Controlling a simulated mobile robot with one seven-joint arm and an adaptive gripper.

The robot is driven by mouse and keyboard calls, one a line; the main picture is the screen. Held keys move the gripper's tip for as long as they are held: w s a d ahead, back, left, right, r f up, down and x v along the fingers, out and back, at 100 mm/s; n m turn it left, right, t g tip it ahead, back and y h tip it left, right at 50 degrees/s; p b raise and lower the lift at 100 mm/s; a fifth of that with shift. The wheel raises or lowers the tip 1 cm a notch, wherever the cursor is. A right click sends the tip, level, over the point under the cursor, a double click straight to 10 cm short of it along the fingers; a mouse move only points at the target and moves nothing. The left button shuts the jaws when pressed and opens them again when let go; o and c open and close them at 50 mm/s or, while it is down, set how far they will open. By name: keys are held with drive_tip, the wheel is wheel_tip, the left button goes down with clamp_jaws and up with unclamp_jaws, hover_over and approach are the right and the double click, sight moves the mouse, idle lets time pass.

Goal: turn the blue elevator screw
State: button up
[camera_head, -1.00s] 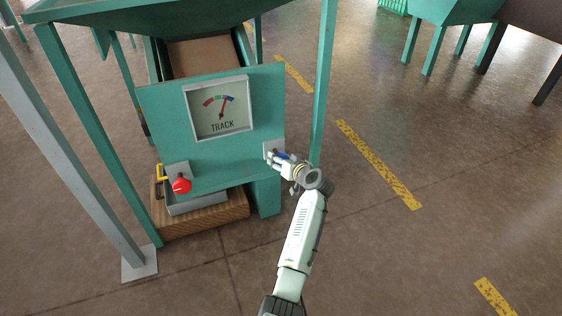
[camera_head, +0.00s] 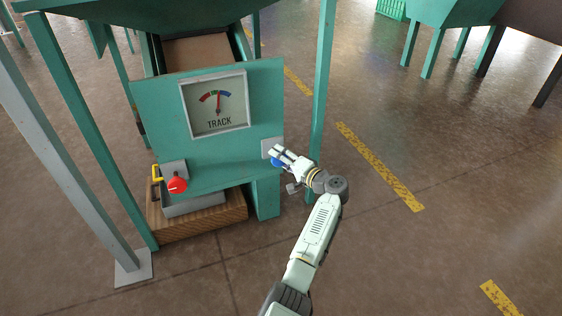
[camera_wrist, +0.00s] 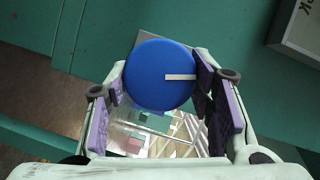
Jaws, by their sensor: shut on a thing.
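The blue elevator screw (camera_wrist: 158,76) is a round blue knob with a white mark pointing right in the wrist view. In the head view the screw (camera_head: 276,162) shows in part at the plate on the right side of the green panel. My gripper (camera_head: 279,155) is at the screw, and in the wrist view its purple-padded fingers (camera_wrist: 160,95) stand on either side of the knob, shut on it. The TRACK gauge (camera_head: 217,103) has a red needle pointing almost straight up, near the green mark.
A red knob (camera_head: 177,185) and a yellow handle (camera_head: 156,172) sit at the panel's lower left, above a wooden box (camera_head: 205,220). A green post (camera_head: 322,90) stands close to the right of my gripper. Floor to the right is open.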

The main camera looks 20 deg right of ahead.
drive_tip(key=m, duration=0.2)
drive_tip(key=m+t+y+b, duration=0.1)
drive_tip(key=m, duration=0.1)
drive_tip(key=shift+f+t, duration=0.15)
drive_tip(key=shift+t, duration=0.15)
drive_tip(key=shift+m+t, duration=0.7)
drive_tip(key=shift+m, duration=1.3)
drive_tip(key=o, duration=1.1)
drive_tip(key=shift+f, duration=0.1)
drive_tip(key=v, duration=1.2)
